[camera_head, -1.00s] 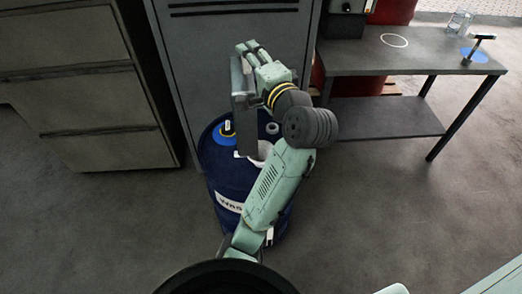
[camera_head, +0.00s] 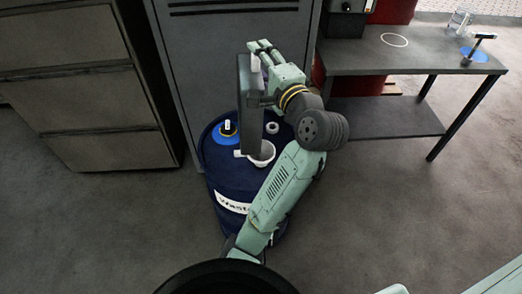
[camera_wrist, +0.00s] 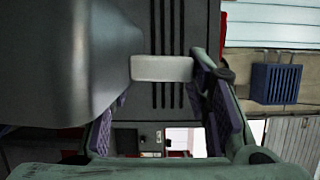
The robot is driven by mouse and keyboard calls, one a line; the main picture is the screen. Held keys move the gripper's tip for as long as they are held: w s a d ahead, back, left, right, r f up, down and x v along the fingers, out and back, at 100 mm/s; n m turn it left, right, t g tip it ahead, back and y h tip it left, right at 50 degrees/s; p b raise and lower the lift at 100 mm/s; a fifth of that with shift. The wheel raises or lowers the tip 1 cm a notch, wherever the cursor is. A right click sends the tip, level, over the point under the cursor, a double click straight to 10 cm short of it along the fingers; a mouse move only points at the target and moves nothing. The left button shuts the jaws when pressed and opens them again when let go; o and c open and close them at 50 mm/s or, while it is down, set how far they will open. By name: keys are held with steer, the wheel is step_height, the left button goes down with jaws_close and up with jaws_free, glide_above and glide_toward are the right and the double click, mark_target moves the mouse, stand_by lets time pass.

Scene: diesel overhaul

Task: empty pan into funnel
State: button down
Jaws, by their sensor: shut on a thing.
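The pan (camera_head: 249,108) is dark grey and stands on edge, steeply tilted, above the drum. My gripper (camera_head: 262,58) is shut on it near its upper end. In the wrist view the pan (camera_wrist: 75,60) fills the upper left, and its pale handle (camera_wrist: 162,68) reaches between the finger pads. The white funnel (camera_head: 263,155) sits on top of the blue waste drum (camera_head: 232,183). The pan's lower end is just over the funnel and hides part of it. I cannot tell whether they touch. No liquid shows.
A grey cabinet (camera_head: 200,55) stands close behind. A drawer unit (camera_head: 85,100) is at left, a metal table (camera_head: 420,58) at right. The floor in front is open.

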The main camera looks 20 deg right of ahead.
stand_by(0.4)
steer(key=shift+s+d+m, duration=0.2)
steer(key=shift+d+m, duration=0.2)
steer(key=shift+d, duration=0.05)
steer(key=shift+s+d+f+m+t, duration=0.1)
steer(key=shift+d+m+t, duration=0.1)
steer(key=shift+d, duration=0.2)
steer(key=shift+s+d+m+t, duration=0.1)
steer(key=shift+d+m, duration=0.1)
steer(key=shift+d, duration=0.15)
stand_by(0.3)
steer(key=shift+s+d+f+m, duration=0.1)
steer(key=shift+s+d+m, duration=0.1)
steer(key=shift+d, duration=0.2)
steer(key=shift+s+d+f+m, duration=0.1)
steer(key=shift+d+m, duration=0.1)
steer(key=shift+d, duration=0.15)
stand_by(3.0)
